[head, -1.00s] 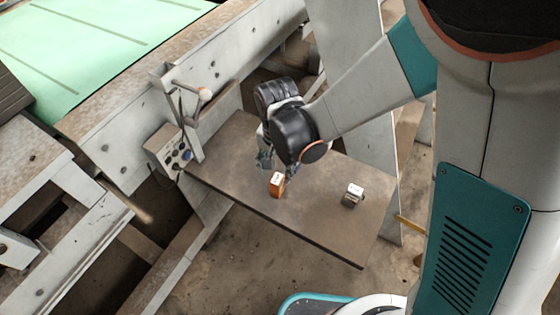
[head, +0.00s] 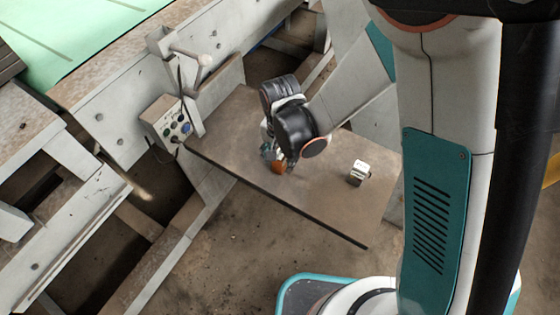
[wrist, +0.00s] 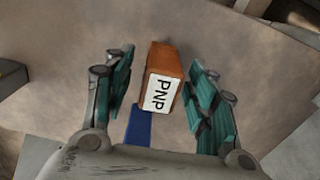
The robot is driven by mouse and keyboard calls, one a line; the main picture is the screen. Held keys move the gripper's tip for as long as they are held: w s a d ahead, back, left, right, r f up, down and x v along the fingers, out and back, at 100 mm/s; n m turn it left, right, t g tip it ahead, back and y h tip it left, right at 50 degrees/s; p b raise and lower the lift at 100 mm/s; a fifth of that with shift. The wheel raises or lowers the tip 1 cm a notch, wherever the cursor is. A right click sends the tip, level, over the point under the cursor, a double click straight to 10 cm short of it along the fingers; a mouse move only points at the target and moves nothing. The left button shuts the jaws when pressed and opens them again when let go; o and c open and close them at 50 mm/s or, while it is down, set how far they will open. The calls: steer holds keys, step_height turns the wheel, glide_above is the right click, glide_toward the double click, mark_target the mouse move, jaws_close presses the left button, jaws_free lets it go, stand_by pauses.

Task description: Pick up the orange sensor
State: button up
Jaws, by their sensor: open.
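The orange sensor (wrist: 166,62) is a small box with a white label reading "PNP" and a blue part (wrist: 139,125) at its near end. In the wrist view it lies between the two teal fingers of my gripper (wrist: 160,92), with a gap on each side. My gripper is open. In the head view the gripper (head: 279,158) is low over the brown table, and the orange sensor (head: 279,168) shows just below it, partly hidden by the fingers.
A white and dark small box (head: 359,172) stands on the table (head: 315,205) to the right. A control box with buttons (head: 172,127) and a grey post with a handle (head: 186,80) stand at the table's left end. The table's front edge is clear.

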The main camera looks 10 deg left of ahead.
steer(key=c, duration=1.2)
